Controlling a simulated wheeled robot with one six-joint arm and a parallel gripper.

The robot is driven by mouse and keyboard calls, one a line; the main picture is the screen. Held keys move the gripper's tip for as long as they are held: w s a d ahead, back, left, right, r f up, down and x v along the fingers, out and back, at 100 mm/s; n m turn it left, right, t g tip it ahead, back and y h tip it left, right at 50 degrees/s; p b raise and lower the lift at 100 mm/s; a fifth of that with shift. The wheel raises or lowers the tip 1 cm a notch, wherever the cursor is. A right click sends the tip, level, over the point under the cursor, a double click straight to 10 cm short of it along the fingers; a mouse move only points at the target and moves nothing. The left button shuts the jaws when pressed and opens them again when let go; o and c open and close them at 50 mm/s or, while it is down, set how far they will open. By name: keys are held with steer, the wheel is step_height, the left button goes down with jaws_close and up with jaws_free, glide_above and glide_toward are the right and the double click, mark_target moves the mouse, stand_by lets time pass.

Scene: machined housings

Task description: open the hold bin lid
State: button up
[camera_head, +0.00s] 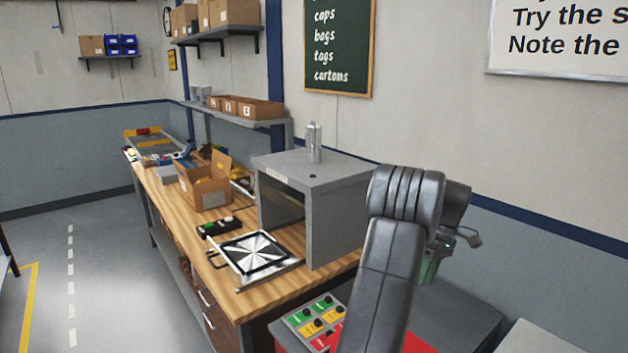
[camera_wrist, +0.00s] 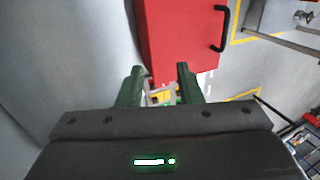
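In the wrist view a red box (camera_wrist: 180,35) with a black bar handle (camera_wrist: 222,28) on its right side lies ahead of my gripper. I cannot tell for sure whether it is the hold bin, and no open lid shows on it. My gripper (camera_wrist: 160,76) has its two green fingers apart with nothing held between them. The fingertips overlap the red box's near edge in the picture; a gap or contact is not clear. In the head view my arm hides most of the gripper. A red surface (camera_head: 416,343) shows at the bottom, mostly hidden behind my arm.
A wooden bench (camera_head: 185,235) holds a grey open-fronted housing (camera_head: 338,205) with a metal cylinder (camera_head: 313,142) on top, a fixture plate (camera_head: 255,252) and an open carton (camera_head: 205,190). A panel of coloured buttons (camera_head: 315,318) is at the front. Floor at left is clear.

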steer(key=shift+w+d+f+g+y, duration=0.25)
steer(key=shift+w+d+g+y, duration=0.15)
steer(key=shift+w+d, duration=0.3)
